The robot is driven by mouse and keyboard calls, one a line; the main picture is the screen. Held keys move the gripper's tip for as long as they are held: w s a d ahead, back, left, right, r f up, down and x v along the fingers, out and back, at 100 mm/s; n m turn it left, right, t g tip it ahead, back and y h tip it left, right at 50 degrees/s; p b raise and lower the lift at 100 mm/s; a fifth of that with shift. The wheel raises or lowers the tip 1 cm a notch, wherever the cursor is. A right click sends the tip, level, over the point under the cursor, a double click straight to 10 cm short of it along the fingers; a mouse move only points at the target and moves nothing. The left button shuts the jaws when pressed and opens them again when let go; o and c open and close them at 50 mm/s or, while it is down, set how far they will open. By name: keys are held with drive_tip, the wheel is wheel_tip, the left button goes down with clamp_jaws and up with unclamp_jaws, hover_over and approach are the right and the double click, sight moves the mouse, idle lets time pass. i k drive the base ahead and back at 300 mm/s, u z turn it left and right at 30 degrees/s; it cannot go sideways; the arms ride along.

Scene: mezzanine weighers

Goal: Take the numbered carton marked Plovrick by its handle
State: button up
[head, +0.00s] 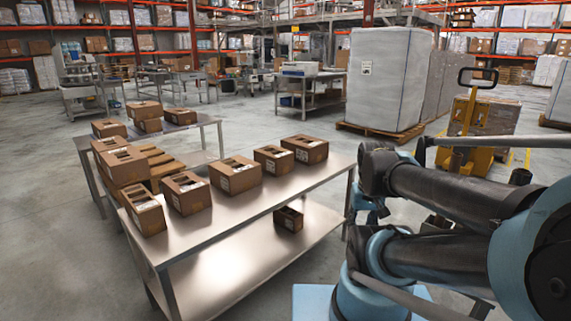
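Several brown cartons stand in a row on a steel table (222,216). From left to right they are a first carton (143,213), a second (185,193), a third (235,175), a fourth (273,160) and a fifth (305,149). Their tops show dark openings beside a strip of cardboard, and white labels are on their sides. The print is too small to read, so I cannot tell which is marked Plovrick. My arm fills the right side of the view, to the right of the table. My gripper cannot be made out.
A small carton (288,219) lies on the table's lower shelf (245,262). More cartons (122,166) are stacked on and by a second table (205,124) behind left. A wrapped pallet load (388,80) and a yellow pallet truck (460,130) stand behind right. Open floor surrounds the tables.

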sight(276, 162)
drive_tip(key=z, duration=0.05)
drive_tip(key=i, duration=1)
drive_tip(key=u, duration=0.05)
